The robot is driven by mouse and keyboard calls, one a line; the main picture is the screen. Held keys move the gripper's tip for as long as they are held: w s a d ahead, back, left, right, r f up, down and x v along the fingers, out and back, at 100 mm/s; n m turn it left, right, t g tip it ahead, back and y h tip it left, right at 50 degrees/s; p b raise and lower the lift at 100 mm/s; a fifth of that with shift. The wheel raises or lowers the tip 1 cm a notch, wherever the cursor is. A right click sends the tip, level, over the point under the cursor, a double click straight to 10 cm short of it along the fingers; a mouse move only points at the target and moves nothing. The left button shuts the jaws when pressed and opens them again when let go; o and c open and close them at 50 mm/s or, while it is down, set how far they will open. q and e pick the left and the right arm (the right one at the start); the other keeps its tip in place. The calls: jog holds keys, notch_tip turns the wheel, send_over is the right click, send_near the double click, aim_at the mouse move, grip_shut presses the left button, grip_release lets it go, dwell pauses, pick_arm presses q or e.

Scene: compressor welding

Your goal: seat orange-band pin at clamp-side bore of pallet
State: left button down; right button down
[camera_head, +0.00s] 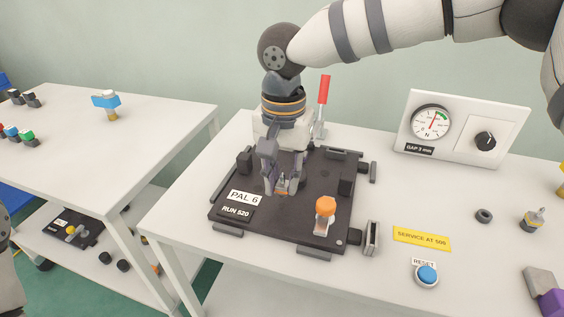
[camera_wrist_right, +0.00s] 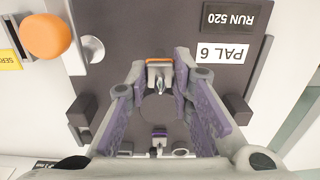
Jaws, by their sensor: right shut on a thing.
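The dark pallet (camera_head: 230,215), labelled PAL 6 and RUN 520, lies on the bench; it also fills much of the right wrist view (camera_wrist_right: 110,70). My right gripper (camera_head: 283,190) points down over the middle of the pallet. Its fingers (camera_wrist_right: 160,70) are shut on a small metal piece with an orange band, which I take as the orange-band pin (camera_wrist_right: 160,62). The fingers partly hide the pin, and I cannot tell whether it touches the pallet. A red-handled clamp (camera_head: 323,90) stands behind the pallet. The clamp-side bore is not clearly visible. My left gripper is not in view.
An orange-topped post (camera_head: 325,206) stands at the pallet's front right, also in the right wrist view (camera_wrist_right: 46,36). A gauge panel (camera_head: 462,128), blue reset button (camera_head: 427,274) and dark ring (camera_head: 484,216) are to the right. A second bench (camera_head: 150,115) stands left.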

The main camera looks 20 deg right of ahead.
jog(key=shift+f, duration=0.85)
jog(key=shift+f, duration=0.1)
jog(key=shift+f, duration=0.9)
jog(key=shift+f, duration=0.1)
jog(key=c, duration=1.3)
grip_release()
notch_tip(320, 180, up, 12)
